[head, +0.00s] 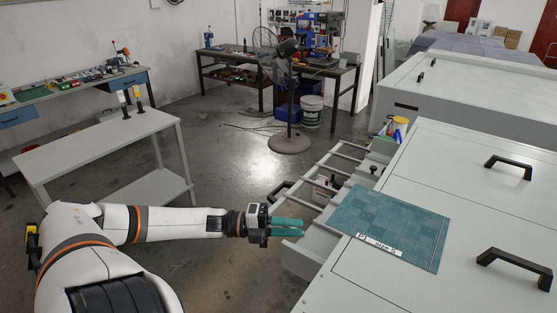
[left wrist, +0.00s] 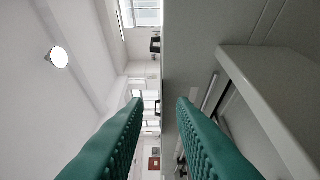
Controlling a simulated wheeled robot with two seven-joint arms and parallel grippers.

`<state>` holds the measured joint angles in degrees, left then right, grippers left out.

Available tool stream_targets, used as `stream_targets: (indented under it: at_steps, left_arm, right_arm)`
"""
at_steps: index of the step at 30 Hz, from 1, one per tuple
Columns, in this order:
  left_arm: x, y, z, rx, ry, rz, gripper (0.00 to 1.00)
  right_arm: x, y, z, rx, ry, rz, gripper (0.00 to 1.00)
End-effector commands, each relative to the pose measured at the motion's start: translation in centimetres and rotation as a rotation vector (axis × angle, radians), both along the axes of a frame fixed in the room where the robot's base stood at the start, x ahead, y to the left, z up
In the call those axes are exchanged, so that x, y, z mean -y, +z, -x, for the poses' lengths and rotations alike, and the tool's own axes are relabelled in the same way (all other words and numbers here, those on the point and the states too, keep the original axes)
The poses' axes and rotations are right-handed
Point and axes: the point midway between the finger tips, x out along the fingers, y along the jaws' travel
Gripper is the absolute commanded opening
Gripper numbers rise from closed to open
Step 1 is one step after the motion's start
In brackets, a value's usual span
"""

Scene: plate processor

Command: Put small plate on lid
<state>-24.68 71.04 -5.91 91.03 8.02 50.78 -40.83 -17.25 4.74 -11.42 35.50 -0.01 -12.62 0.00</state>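The small plate (head: 390,222) is a flat teal sheet with a white label that seems to read "P1 size S". It lies flat on the light grey lid (head: 465,185) of the near machine, and its left side appears to reach past the lid's left edge, over the drawer. My left gripper (head: 300,227) is left of the plate, apart from it, beside the drawer's near end. Its green fingers (left wrist: 160,105) stand apart with nothing between them in the left wrist view. My right gripper is not in view.
An open drawer frame with rails (head: 335,175) sticks out left of the machine. Black handles (head: 508,166) stand up from the lid. A second grey machine (head: 470,90) is behind. A white table (head: 100,150) and a fan (head: 287,100) stand left, with clear floor between.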

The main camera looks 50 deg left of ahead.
Motion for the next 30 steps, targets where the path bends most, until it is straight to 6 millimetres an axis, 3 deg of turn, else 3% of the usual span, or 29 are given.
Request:
stream_targets:
  at_steps: [6,15,19,23,26,27,30]
  left_arm:
    - [-1.7,0.0,1.6,-0.001,0.001,-0.001,0.23]
    - [-2.2,0.0,2.1,0.0,0.002,0.0,0.23]
    - [-3.9,-2.3,2.0,-0.053,0.093,0.02,0.23]
    - [-7.8,-9.1,2.8,-0.213,0.328,0.084,0.23]
    - [-10.7,-17.8,5.3,-0.414,0.583,0.181,0.23]
    - [-11.2,-21.6,6.8,-0.505,0.685,0.226,0.23]
    - [-10.6,-30.7,11.5,-0.732,0.911,0.338,0.23]
  right_arm:
    - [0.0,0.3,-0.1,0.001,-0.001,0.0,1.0]
    - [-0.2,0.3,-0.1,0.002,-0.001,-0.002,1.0]
    - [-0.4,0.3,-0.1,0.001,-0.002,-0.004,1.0]
    - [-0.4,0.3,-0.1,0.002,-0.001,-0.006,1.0]
    - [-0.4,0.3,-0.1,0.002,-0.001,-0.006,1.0]
    - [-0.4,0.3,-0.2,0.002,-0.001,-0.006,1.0]
    - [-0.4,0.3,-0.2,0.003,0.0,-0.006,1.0]
